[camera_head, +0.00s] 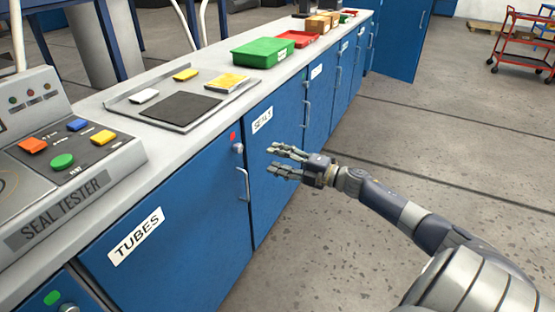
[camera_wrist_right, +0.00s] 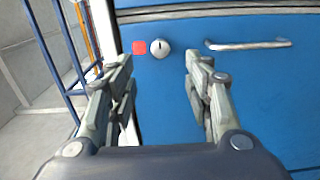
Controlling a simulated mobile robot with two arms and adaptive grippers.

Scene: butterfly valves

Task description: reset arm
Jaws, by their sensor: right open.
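My right gripper (camera_head: 287,162) is open and empty in front of the blue cabinet doors, in the head view. Its two fingers stand apart in the right wrist view (camera_wrist_right: 158,85), with nothing between them. Ahead of the fingers in that view are a blue door (camera_wrist_right: 165,100), a round lock knob (camera_wrist_right: 160,48), a red square (camera_wrist_right: 139,47) and a metal handle (camera_wrist_right: 248,44). In the head view the right arm reaches in from the lower right, clear of the doors as far as I can tell. My left gripper is not in view.
A long counter (camera_head: 195,140) runs above the blue cabinets, carrying a seal tester (camera_head: 62,165), a green bin (camera_head: 263,52) and a red tray (camera_head: 298,38). A blue door (camera_head: 400,40) juts out farther back. A red cart (camera_head: 522,45) stands far right. The floor (camera_head: 440,120) between is clear.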

